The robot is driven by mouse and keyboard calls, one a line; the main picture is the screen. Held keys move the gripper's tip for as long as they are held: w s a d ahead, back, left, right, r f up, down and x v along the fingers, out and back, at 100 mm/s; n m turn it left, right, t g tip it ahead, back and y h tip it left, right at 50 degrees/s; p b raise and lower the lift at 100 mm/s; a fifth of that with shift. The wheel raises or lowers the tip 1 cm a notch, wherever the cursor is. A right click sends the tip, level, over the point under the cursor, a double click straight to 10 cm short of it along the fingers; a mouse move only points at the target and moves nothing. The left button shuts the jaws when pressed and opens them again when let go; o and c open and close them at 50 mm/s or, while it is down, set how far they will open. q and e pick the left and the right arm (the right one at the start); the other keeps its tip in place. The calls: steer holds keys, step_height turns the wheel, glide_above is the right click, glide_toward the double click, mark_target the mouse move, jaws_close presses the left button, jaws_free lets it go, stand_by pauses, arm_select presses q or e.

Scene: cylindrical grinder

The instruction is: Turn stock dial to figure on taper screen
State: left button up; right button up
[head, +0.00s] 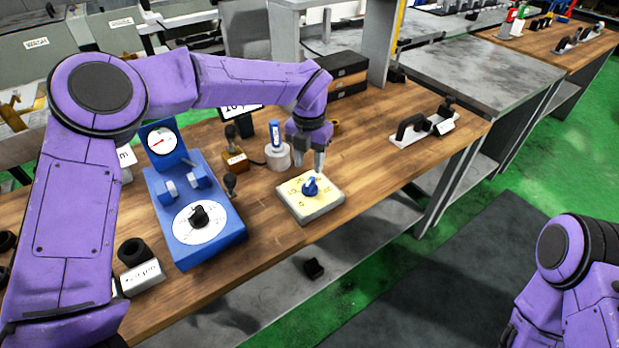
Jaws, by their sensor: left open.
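A cream block (322,207) with a ring of marks and a blue pointer knob (311,187) sits near the front edge of the wooden bench; it looks like the stock dial. My left gripper (319,165) points down just above and behind the knob, open and empty; I cannot tell whether a fingertip touches it. A small dark-framed screen (238,111), perhaps the taper screen, stands behind my left arm. The arm hides most of it, and its figure cannot be read in full. My right arm shows at the lower right; its gripper is out of view.
A blue fixture (218,247) with a round gauge (162,141) and a black-knobbed white dial (201,221) stands left of the block. A blue-and-white bottle (276,135) in a round holder stands behind the block. The bench right of the block is clear up to a black-handled tool (412,127).

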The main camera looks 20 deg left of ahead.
mark_target(308, 181)
arm_select(q)
step_height(308, 181, down, 7)
steer(key=shift+r+p, duration=0.1)
steer(key=shift+p, duration=0.45)
steer(key=shift+c, duration=0.3)
jaws_close()
steer(key=m+p, duration=0.2)
steer(key=m, duration=0.3)
steer(key=shift+a+r+m+p, duration=0.1)
steer(key=shift+a+m+p, duration=0.05)
steer(key=shift+m+p, duration=0.2)
steer(key=m+p, duration=0.1)
steer(key=m, duration=0.2)
steer(key=shift+w, duration=0.1)
steer(key=shift+w+m+p, duration=0.1)
steer(key=shift+m+p, duration=0.4)
steer(key=shift+m, duration=1.05)
